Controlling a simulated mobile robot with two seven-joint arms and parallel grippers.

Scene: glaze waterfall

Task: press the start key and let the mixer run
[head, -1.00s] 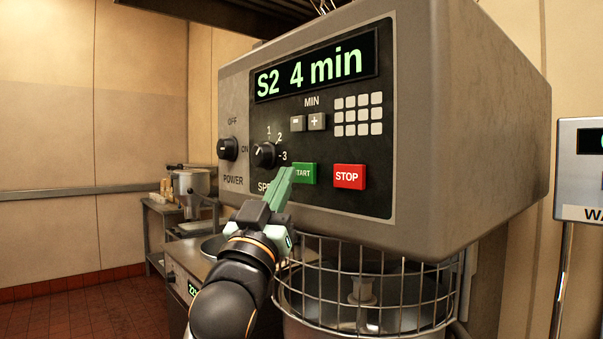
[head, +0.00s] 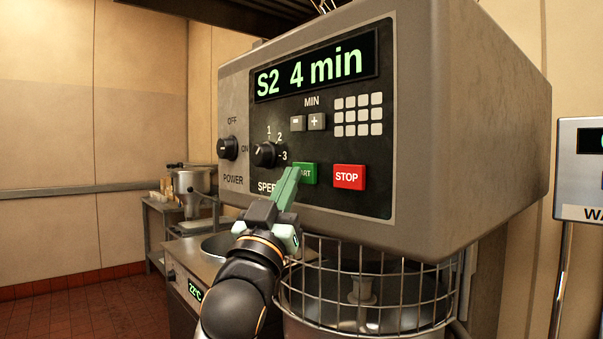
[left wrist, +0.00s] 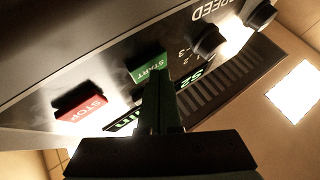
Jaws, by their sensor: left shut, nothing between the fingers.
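The mixer's control panel (head: 310,190) faces me, and its display (head: 317,72) reads "S2 4 min". The green START key (head: 309,175) sits left of the red STOP key (head: 349,177). My left gripper (head: 291,172) is shut and empty, its fingertips overlapping the left part of the START key in the head view. In the left wrist view the fingertips (left wrist: 156,78) are at the lower edge of the START key (left wrist: 147,67); I cannot tell whether they touch it. STOP (left wrist: 80,101) is apart from the fingers. My right gripper is not in view.
The power knob (head: 228,149) and speed knob (head: 264,154) are left of the keys. A wire guard (head: 400,290) covers the bowl below. A lower unit (head: 190,262) with a temperature display stands left of it. Another device (head: 580,170) stands at far right.

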